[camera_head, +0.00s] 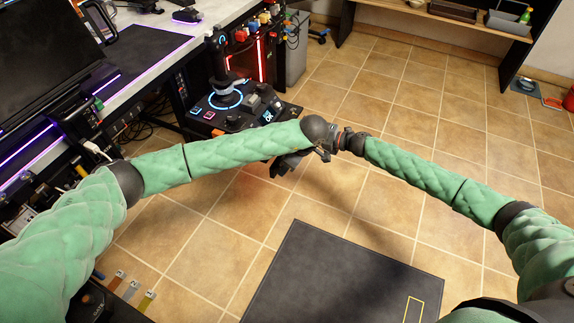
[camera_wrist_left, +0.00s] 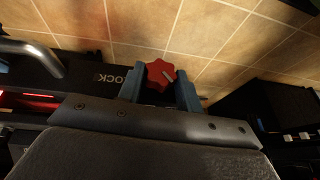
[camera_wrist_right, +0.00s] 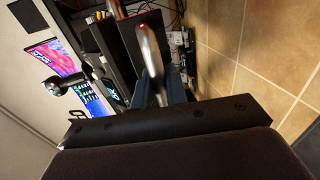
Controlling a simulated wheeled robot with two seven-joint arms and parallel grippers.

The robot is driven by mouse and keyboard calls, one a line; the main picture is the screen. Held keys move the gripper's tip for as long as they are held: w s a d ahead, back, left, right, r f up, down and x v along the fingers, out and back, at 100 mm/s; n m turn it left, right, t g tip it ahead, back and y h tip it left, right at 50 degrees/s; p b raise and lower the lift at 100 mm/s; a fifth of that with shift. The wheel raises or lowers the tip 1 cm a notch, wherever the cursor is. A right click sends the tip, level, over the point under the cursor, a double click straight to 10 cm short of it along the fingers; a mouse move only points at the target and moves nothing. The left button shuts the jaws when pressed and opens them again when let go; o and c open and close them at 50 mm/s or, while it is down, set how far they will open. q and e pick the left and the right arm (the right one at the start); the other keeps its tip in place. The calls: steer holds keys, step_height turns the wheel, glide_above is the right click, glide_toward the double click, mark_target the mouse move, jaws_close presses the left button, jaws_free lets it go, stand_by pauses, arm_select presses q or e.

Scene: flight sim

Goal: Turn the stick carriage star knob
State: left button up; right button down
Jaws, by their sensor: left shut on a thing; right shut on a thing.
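The red star knob (camera_wrist_left: 160,75) shows in the left wrist view, beside a dark part (camera_wrist_left: 78,70) with partly hidden lettering ending in "OCK". My left gripper (camera_wrist_left: 159,90) has its blue-grey fingers on both sides of the knob and is shut on it. In the right wrist view, my right gripper (camera_wrist_right: 160,88) is shut on a silver metal handle (camera_wrist_right: 150,50) with a small red spot at its far end. In the head view the stick carriage (camera_head: 238,105) carries a black joystick (camera_head: 221,62) and a lit blue ring. My arms hide the knob and handle there.
A desk (camera_head: 165,40) with monitor and purple light strips stands at the left. A dark mat (camera_head: 335,275) lies on the tiled floor in front. Coloured tags (camera_head: 130,285) show at lower left. A wooden shelf (camera_head: 440,15) stands at the back right. The floor between is clear.

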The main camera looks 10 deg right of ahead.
arm_select(q)
steer(key=o, duration=1)
